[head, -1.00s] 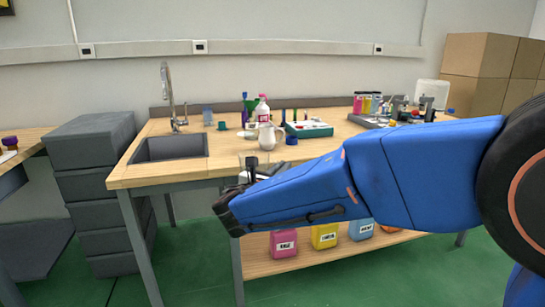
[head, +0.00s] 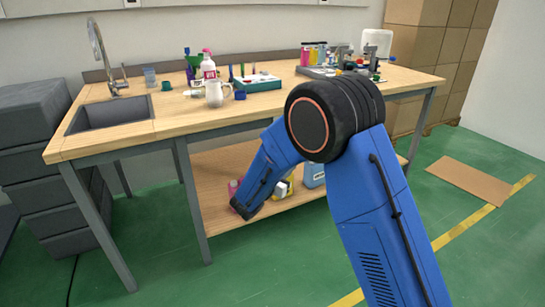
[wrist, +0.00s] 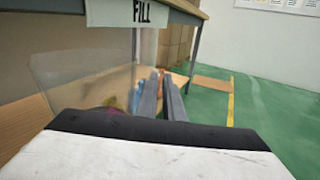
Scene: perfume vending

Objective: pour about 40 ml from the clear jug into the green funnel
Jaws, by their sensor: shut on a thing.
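In the wrist view, my gripper's grey fingers (wrist: 162,98) point forward, low beside the wooden bench. A see-through wall of what looks like the clear jug (wrist: 95,75) fills the left, touching or close to the fingers. My gripper is shut on it, though the contact is not clearly visible. In the head view, my forearm hides the gripper and the jug. A small green shape that may be the green funnel (head: 195,63) stands at the back of the bench, beside purple and pink-white bottles; it is too small to be sure.
The bench (head: 130,140) has a sink (head: 108,114), a whitish pitcher (head: 214,93), a green cup (head: 166,86) and a white-green tray (head: 254,84). A FILL label (wrist: 141,12) shows close to the bench edge. Coloured canisters stand on the lower shelf (head: 215,175).

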